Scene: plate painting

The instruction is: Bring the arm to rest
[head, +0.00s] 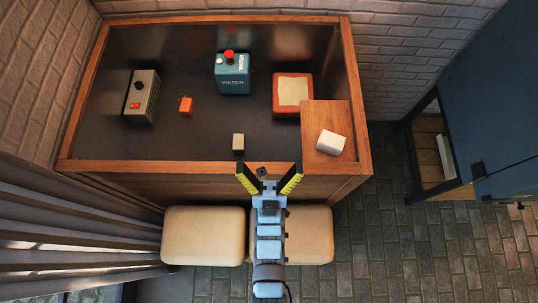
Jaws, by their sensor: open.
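My gripper (269,178) is open in the head view, its two yellow-and-black fingers spread apart with nothing between them. It is at the front edge of the wooden-framed table (110,166), near the middle. My arm runs from the gripper down to the bottom of the picture, between two beige cushioned seats. The gripper's height above the table edge cannot be told from this view.
Beige seats (204,236) stand in front. A dark cabinet (490,90) is right.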

